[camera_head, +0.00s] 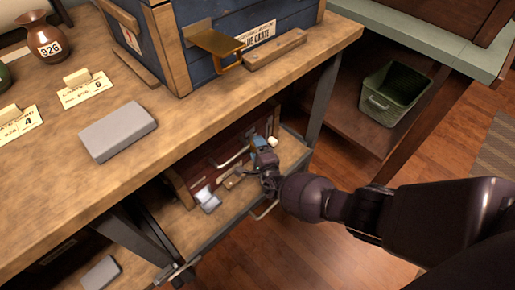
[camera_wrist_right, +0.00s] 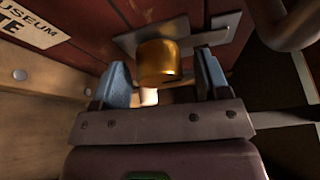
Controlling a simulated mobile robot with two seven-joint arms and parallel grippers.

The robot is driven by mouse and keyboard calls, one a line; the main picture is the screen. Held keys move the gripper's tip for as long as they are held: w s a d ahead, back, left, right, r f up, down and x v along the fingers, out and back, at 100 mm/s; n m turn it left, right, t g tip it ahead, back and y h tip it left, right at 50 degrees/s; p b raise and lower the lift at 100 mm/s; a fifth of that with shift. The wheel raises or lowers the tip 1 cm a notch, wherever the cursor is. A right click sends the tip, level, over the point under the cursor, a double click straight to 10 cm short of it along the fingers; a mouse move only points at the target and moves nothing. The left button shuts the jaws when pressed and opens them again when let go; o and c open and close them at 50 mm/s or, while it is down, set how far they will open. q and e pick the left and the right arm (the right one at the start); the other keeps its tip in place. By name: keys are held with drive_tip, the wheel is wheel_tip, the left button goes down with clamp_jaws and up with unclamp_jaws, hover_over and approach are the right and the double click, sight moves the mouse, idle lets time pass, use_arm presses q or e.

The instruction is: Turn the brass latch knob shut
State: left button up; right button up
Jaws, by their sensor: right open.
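The brass latch knob (camera_wrist_right: 158,62) shows in the right wrist view, a short gold cylinder on a grey metal plate (camera_wrist_right: 200,38) fixed to a dark red wooden face. My right gripper (camera_wrist_right: 163,80) is open, with one blue fingertip on each side of the knob. Gaps show between the fingertips and the knob. In the head view my right gripper (camera_head: 264,152) reaches under the counter to a dark red crate (camera_head: 208,152) on a low shelf. The knob cannot be told apart there. My left gripper is not in view.
The wooden counter (camera_head: 60,215) overhangs the red crate, carrying a blue crate (camera_head: 240,22) and a grey block (camera_head: 117,131). A metal handle (camera_wrist_right: 290,25) is close at the right in the wrist view. A green bin (camera_head: 395,95) stands on a shelf at the right.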

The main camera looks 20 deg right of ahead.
drive_tip(key=s+p, duration=0.3)
drive_tip(key=s, duration=0.7)
drive_tip(key=shift+s+a+r, duration=0.15)
drive_tip(key=shift+s+a, duration=0.05)
drive_tip(key=shift+s, duration=0.2)
drive_tip(key=shift+p, duration=0.3)
